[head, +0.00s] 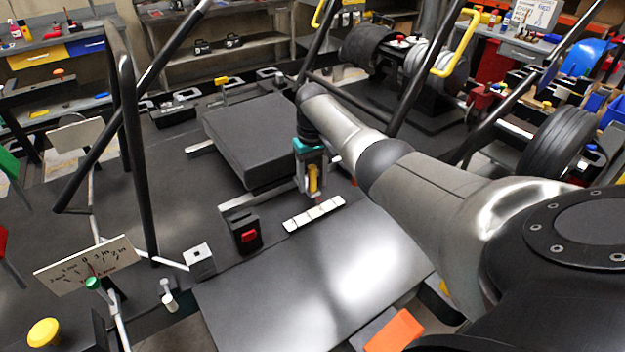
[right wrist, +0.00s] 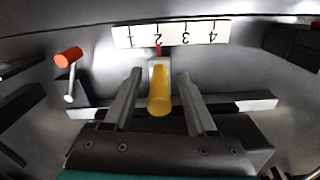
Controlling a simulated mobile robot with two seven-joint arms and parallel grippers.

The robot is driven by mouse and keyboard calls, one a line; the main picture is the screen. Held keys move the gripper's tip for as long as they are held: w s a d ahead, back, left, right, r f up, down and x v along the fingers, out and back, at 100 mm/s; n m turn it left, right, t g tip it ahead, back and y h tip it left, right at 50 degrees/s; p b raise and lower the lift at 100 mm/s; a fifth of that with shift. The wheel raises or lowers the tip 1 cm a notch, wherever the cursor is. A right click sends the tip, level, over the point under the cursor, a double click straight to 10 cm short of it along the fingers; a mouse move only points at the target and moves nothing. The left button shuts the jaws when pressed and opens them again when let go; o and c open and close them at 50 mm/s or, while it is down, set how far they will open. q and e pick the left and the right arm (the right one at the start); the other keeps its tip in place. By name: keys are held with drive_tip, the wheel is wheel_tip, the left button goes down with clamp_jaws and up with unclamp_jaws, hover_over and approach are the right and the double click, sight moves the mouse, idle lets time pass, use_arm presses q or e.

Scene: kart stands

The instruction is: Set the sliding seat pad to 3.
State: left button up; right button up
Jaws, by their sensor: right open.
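The dark seat pad (head: 255,140) lies on the kart floor left of my right arm. Its yellow handle (head: 313,180) sticks out at its near side and also shows in the right wrist view (right wrist: 160,98). My right gripper (head: 312,184) is open, with one finger on each side of the handle; in the right wrist view (right wrist: 159,80) gaps show between handle and fingers. A white number strip (head: 314,213) lies in front of the pad. In the right wrist view, the red pointer (right wrist: 158,49) stands at the 2 on the strip (right wrist: 168,35). My left gripper is out of view.
A smooth grey panel (head: 310,280) lies in front. Black frame tubes (head: 132,150) rise at the left. An orange-tipped lever (right wrist: 70,57) shows in the right wrist view.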

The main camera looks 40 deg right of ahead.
drive_tip(key=shift+c, duration=0.4)
clamp_jaws()
idle(0.9)
